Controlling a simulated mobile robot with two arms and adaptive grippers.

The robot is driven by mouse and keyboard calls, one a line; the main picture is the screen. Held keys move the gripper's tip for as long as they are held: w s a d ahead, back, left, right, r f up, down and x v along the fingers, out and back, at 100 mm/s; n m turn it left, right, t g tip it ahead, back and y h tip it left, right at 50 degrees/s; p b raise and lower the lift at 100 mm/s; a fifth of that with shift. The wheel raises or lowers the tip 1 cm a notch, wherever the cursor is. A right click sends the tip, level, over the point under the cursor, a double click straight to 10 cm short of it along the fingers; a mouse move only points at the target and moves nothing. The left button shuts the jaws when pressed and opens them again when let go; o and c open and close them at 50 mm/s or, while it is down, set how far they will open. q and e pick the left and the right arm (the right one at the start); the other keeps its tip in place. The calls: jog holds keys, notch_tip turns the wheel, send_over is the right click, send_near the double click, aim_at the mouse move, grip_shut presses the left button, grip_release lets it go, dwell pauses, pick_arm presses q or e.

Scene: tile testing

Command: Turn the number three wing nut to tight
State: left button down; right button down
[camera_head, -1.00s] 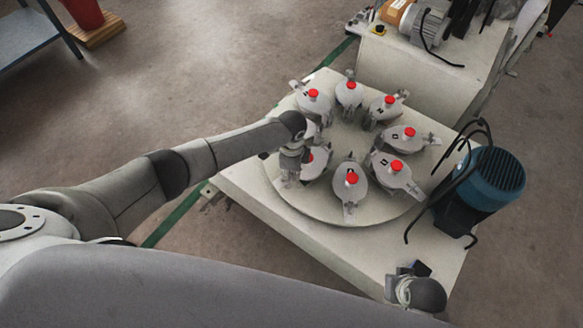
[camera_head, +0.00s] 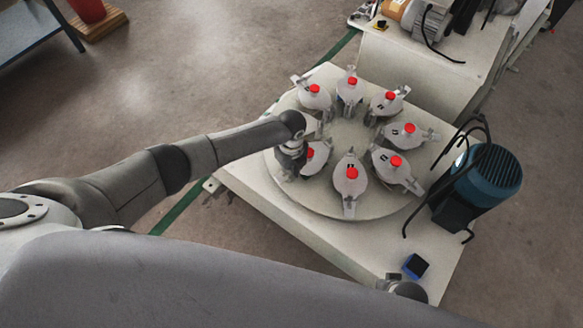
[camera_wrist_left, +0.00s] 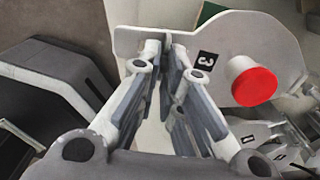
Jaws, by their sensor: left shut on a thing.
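The number three station is a grey plate (camera_wrist_left: 225,45) with a black "3" label and a red knob (camera_wrist_left: 254,86) in the left wrist view. In the head view its red knob (camera_head: 310,153) shows just right of my left gripper (camera_head: 288,163). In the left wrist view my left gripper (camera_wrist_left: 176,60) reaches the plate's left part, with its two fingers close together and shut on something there. My right gripper (camera_head: 393,281) shows only partly at the bottom of the head view.
Several similar stations with red knobs ring the round turntable (camera_head: 345,135) on a pale table (camera_head: 335,240). A blue motor (camera_head: 487,178) with black hoses stands at the right. A small blue block (camera_head: 415,266) lies near the front corner. A second bench (camera_head: 430,65) stands behind.

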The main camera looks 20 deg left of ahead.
dwell(0.5)
pick_arm(q)
jog(key=c, duration=1.6)
grip_release()
jog(key=shift+r, duration=0.1)
notch_tip(320, 180, up, 12)
jog(key=shift+d+f, duration=0.1)
jog(key=shift+f, duration=0.1)
